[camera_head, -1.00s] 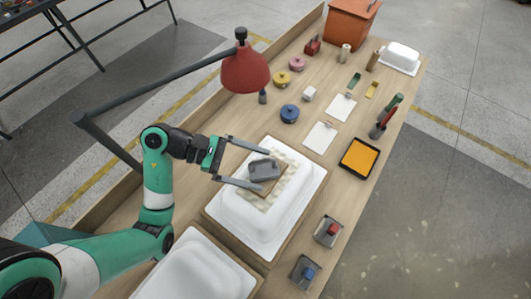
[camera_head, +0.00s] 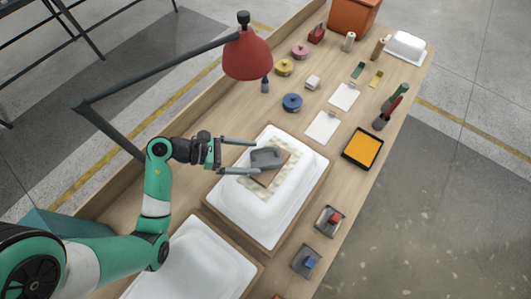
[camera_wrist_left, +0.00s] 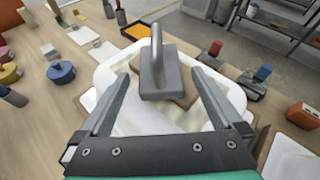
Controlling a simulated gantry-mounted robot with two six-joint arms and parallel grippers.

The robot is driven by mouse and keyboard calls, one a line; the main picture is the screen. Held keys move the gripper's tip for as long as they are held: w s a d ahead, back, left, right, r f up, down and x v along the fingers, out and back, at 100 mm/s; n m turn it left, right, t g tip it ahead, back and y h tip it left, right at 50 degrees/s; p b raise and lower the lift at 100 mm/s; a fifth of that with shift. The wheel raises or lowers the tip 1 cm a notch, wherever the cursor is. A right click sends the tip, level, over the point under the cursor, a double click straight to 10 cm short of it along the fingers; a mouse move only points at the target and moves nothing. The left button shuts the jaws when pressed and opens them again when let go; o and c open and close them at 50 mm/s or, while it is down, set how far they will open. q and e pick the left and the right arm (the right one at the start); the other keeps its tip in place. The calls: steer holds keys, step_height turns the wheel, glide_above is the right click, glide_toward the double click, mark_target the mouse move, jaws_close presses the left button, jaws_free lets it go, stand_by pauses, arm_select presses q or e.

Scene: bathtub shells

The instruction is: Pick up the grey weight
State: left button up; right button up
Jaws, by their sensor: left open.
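The grey weight (camera_head: 266,158) is a block with a handle on top. It sits on a brown board (camera_head: 272,176) over a pale checkered patch on the upturned white bathtub shell (camera_head: 238,212). My left gripper (camera_head: 256,157) is open, its two fingers pointing toward the weight from the left. In the left wrist view the weight (camera_wrist_left: 163,78) stands between and just beyond the fingertips, its handle raised, and nothing is gripped. The brown board (camera_wrist_left: 188,97) shows beneath it. My right gripper is not in view.
A second white shell (camera_head: 195,262) lies nearer. A red lamp (camera_head: 247,55) hangs over the table's left side. An orange tray (camera_head: 362,150), white sheets (camera_head: 323,128) and two small grey holders (camera_head: 329,221) (camera_head: 306,261) stand right of the shell. Tape rolls (camera_head: 292,102) lie farther back.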

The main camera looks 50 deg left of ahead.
mark_target(255, 156)
arm_select(q)
steer(key=x, duration=0.5)
steer(key=shift+r+b, duration=0.1)
steer(key=shift+b, duration=0.3)
jaws_close()
steer(key=shift+r, duration=0.15)
